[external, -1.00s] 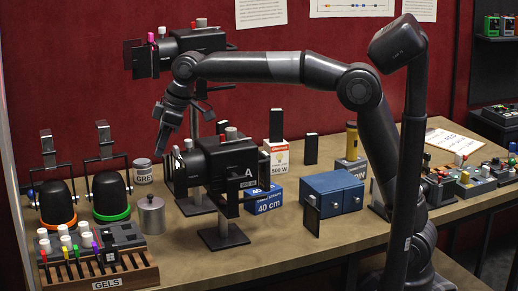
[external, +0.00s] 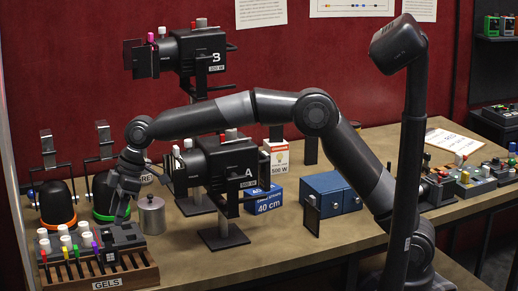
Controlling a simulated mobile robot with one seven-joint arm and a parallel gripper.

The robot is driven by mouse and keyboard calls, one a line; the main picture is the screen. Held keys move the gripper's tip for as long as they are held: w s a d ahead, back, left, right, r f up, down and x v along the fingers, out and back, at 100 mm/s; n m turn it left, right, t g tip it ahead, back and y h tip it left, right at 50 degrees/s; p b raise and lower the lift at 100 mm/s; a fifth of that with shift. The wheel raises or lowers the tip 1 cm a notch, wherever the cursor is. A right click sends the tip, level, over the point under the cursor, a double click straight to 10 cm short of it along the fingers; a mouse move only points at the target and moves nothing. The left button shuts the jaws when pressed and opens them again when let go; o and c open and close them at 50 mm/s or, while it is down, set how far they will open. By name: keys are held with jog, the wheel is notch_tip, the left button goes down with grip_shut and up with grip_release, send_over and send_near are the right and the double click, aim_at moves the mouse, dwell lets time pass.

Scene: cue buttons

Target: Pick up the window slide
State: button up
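My gripper (external: 121,211) points down over a small dark block (external: 126,237) behind the gels rack, at the left of the table. The fingers are dark against dark things, so I cannot tell if they are open or shut, or if they touch or hold anything. The block's top is partly hidden by my gripper. The wooden gels rack (external: 142,279) holds several dark gels with coloured tabs.
A metal canister (external: 151,217) stands just right of my gripper. Black lamps with an orange (external: 56,203) and a green rim stand behind. Spotlight A (external: 222,160) is on a stand to the right, spotlight B (external: 200,52) higher behind. The front middle of the table is clear.

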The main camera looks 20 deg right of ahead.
aim_at(108, 240)
jog(key=x, duration=0.5)
jog(key=shift+f, duration=0.25)
jog(key=shift+a+x, duration=0.15)
jog(key=shift+x, duration=1.2)
jog(key=shift+a+x, duration=0.15)
jog(key=shift+x, duration=1.25)
jog(key=shift+r, duration=0.1)
jog(key=shift+c, duration=0.4)
jog(key=shift+s, duration=0.1)
grip_shut()
